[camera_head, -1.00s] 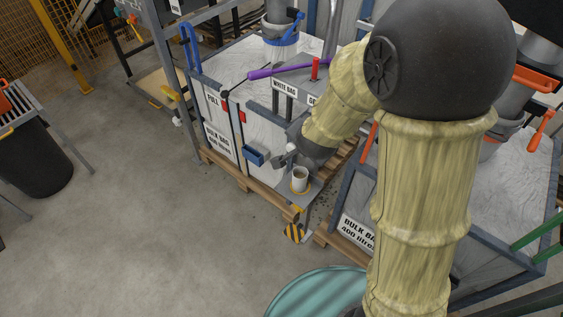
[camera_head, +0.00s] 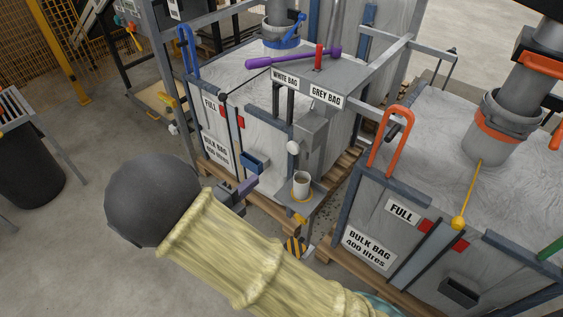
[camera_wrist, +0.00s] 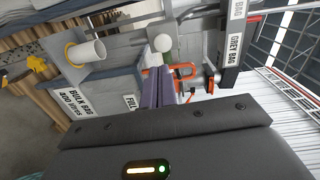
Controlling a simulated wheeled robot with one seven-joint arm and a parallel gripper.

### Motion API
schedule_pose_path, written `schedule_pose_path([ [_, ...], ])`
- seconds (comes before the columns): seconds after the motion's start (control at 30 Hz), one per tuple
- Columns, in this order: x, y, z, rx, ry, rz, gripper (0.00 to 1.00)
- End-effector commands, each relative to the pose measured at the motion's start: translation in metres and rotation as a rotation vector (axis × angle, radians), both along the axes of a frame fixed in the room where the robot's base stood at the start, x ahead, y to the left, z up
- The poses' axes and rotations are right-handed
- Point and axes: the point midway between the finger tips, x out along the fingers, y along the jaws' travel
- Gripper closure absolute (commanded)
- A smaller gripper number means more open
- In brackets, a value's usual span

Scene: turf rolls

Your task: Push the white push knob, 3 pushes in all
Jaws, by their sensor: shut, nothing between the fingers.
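The white push knob (camera_head: 293,147) is a round disc on the side of a grey box below the "WHITE BAG" and "GREY BAG" labels. In the wrist view the knob (camera_wrist: 162,42) shows just beyond my fingertips. My gripper (camera_head: 253,182) is shut and empty, to the left of and below the knob in the head view, with a visible gap between them. In the wrist view the purple fingers (camera_wrist: 158,70) lie together and point toward the knob. Contact does not show.
A white cup (camera_head: 301,178) stands on a small shelf below the knob, close to my gripper. A blue block (camera_head: 255,161) sticks out from the bulk bag frame.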

Motion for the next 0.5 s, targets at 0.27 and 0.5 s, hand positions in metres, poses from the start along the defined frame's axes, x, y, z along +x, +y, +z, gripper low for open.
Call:
schedule_pose_path([
  [0.27, -0.0115, 0.0021, -0.0013, 0.0, -0.054, -0.029, 1.0],
  [0.5, -0.0089, -0.0001, -0.0013, -0.001, -0.052, -0.029, 1.0],
])
